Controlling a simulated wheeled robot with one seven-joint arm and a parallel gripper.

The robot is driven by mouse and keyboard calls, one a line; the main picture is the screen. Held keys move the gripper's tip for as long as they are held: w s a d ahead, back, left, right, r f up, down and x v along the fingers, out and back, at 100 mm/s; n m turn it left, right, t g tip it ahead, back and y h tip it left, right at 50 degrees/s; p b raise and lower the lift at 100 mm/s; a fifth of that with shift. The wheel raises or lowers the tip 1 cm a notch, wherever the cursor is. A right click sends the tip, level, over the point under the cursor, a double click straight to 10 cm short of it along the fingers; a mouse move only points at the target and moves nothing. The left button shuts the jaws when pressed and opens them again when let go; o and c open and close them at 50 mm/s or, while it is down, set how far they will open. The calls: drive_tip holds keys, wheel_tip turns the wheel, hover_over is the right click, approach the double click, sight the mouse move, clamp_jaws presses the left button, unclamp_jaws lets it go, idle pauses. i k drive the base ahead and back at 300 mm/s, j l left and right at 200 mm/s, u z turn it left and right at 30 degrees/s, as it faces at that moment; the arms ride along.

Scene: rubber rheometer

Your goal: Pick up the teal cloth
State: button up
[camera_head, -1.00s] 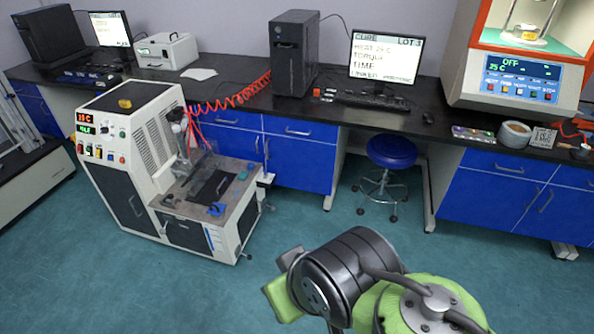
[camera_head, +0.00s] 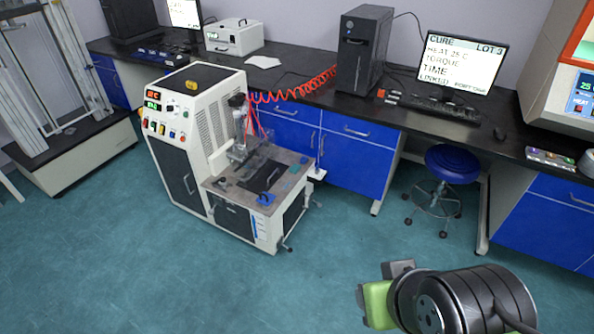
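A small teal patch (camera_head: 294,169), which looks like the teal cloth, lies on the right back part of the grey worktop of the white machine (camera_head: 232,222). It is too small to make out folds. A bright blue item (camera_head: 265,199) lies nearer the front edge of the same worktop, and a dark flat plate (camera_head: 261,177) lies between them. Part of my green and black arm shows at the lower right, well apart from the machine. My gripper's fingers are not in view.
The machine has a control panel (camera_head: 153,105) and red coiled hoses (camera_head: 292,95) behind the worktop. A blue stool (camera_head: 452,163) stands to its right, before the black bench (camera_head: 395,120) with blue cabinets. The teal floor in front is clear.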

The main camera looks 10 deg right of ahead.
sight(296, 168)
drive_tip(key=i+l+u, duration=0.9)
drive_tip(key=l, duration=0.3)
drive_tip(key=i+l+u, duration=0.2)
drive_tip(key=l, duration=0.2)
drive_tip(key=i+l+u, duration=0.25)
drive_tip(key=l, duration=0.15)
drive_tip(key=l+u, duration=0.2)
drive_tip(key=l, duration=0.2)
drive_tip(key=i+l+u, duration=0.4)
drive_tip(key=l, duration=0.2)
drive_tip(key=i+l+u, duration=0.2)
drive_tip(key=l+u, duration=0.2)
drive_tip(key=l, duration=0.25)
